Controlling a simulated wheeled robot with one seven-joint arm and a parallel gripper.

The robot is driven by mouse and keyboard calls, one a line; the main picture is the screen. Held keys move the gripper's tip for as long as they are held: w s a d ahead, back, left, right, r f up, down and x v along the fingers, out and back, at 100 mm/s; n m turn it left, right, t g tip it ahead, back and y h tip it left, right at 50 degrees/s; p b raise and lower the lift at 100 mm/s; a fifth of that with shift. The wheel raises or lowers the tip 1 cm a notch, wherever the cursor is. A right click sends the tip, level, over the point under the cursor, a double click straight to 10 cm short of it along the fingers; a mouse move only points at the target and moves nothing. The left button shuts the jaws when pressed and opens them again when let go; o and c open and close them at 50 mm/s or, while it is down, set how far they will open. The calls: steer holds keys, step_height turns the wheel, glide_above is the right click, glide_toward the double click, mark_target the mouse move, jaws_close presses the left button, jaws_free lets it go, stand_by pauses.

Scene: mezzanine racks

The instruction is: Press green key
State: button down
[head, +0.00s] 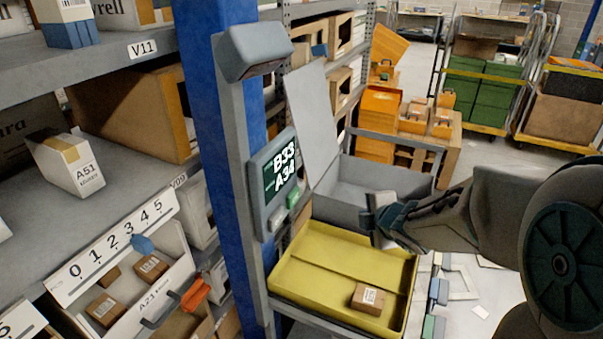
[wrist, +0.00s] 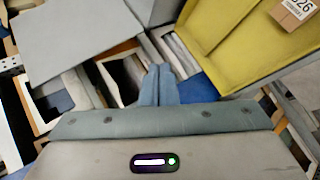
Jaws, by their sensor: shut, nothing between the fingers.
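A grey panel (head: 257,190) with a dark screen reading "B33 A34" is mounted on the grey upright beside the blue post. The green key (head: 294,199) sits below the screen on the panel's lower right, with a paler key (head: 277,219) to its lower left. My gripper (head: 374,217) is shut and empty, to the right of the key and clear of it, above the yellow tray's back edge. In the wrist view the closed fingers (wrist: 158,85) point away from the camera. I cannot make out the green key in the wrist view.
The yellow tray (head: 315,247) holds a small brown box (head: 368,298). A grey bin (head: 372,181) stands behind it, with a pale upright sheet (head: 311,120) at its left. The blue post (head: 212,130) and shelves with bins fill the left side.

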steer(key=a+n+y+p, duration=0.1)
steer(key=a+n+y, duration=0.2)
steer(key=a+n, duration=0.2)
steer(key=shift+r+g, duration=0.1)
steer(key=shift+g, duration=0.3)
steer(key=b, duration=0.3)
glide_toward(297, 200)
steer(key=shift+w+a+f, duration=0.2)
steer(key=shift+w+f, duration=0.4)
steer(key=shift+w, duration=0.05)
steer(key=shift+w+a+f, duration=0.25)
steer(key=shift+w+f, duration=0.3)
steer(key=shift+w, duration=0.05)
steer(key=shift+w+a+f, duration=0.2)
steer(key=shift+w+f, duration=0.4)
steer(key=shift+w, duration=0.05)
steer(key=shift+a, duration=0.1)
steer(key=shift+w+a, duration=0.15)
steer(key=shift+a, duration=0.15)
steer(key=shift+w+a+b, duration=0.15)
steer(key=shift+a+b, duration=0.15)
steer(key=shift+a, duration=0.2)
stand_by(0.7)
steer(key=shift+d, duration=0.1)
steer(key=shift+s+d+p, duration=0.3)
steer(key=shift+d, duration=0.5)
